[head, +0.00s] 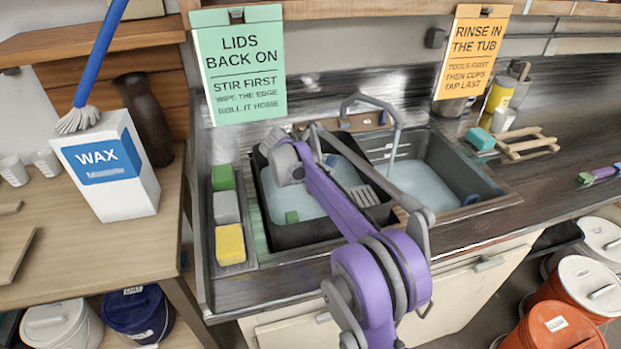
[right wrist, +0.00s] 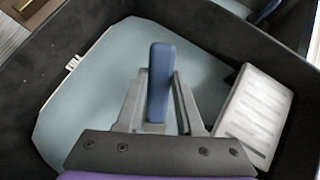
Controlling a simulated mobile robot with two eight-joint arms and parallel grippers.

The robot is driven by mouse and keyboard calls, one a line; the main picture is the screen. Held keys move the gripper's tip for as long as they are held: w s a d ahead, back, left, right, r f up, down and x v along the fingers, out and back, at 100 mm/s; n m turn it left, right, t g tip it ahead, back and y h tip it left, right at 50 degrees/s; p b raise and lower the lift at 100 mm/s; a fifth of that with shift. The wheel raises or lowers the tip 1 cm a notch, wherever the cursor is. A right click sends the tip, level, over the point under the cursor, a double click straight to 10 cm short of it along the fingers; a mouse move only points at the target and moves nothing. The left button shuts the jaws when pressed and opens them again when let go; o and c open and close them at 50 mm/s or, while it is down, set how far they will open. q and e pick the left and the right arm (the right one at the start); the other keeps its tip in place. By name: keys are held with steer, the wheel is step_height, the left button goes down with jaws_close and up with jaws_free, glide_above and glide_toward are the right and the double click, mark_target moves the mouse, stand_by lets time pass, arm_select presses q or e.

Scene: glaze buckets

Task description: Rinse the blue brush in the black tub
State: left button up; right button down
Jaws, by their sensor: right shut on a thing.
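The black tub (head: 285,238) stands in the left sink basin and holds pale blue water. My right arm reaches over it in the head view. In the right wrist view my right gripper (right wrist: 158,118) is shut on the upright blue handle (right wrist: 160,80) of the blue brush, inside the tub's walls (right wrist: 240,45). A bit of blue shows beside the arm in the head view. The brush's lower end is hidden, so I cannot tell how deep it is. My left gripper is not in view.
A ribbed grey piece (right wrist: 255,112) sits in the tub right of the gripper. Another blue-handled brush (head: 77,119) shows by the wax box (head: 115,185). The right basin (head: 425,185) holds water.

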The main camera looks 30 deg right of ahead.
arm_select(q)
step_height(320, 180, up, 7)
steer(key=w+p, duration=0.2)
steer(key=p, duration=0.3)
steer(key=shift+p, duration=0.35)
arm_select(e)
step_height(320, 180, up, 10)
steer(key=shift+r, duration=0.15)
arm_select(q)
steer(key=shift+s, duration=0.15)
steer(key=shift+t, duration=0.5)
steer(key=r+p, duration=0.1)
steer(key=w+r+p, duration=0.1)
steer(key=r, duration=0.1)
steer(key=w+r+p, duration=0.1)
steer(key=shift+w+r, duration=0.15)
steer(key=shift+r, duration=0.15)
arm_select(e)
step_height(320, 180, up, 7)
steer(key=shift+r, duration=0.2)
